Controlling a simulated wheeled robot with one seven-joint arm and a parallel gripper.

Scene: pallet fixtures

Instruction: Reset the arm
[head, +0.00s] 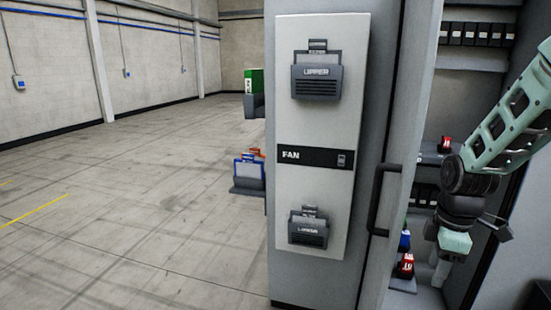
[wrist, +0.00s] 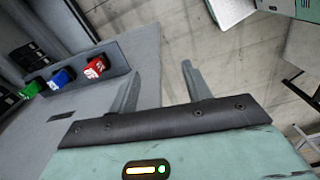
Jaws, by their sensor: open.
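My arm comes in from the right of the head view, and its end with my gripper (head: 441,272) hangs downward beside the open front of a grey cabinet (head: 421,120). In the wrist view my gripper (wrist: 160,84) shows two grey fingers set well apart with nothing between them. Grey floor shows beyond the gap. The fingertips are hard to make out in the head view.
A grey door with a dark handle (head: 382,200) and a FAN panel (head: 315,157) stands close left of my arm. Red (wrist: 96,67), blue (wrist: 61,78) and green (wrist: 31,89) blocks sit on a shelf left of the fingers. Open floor (head: 130,190) lies further left.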

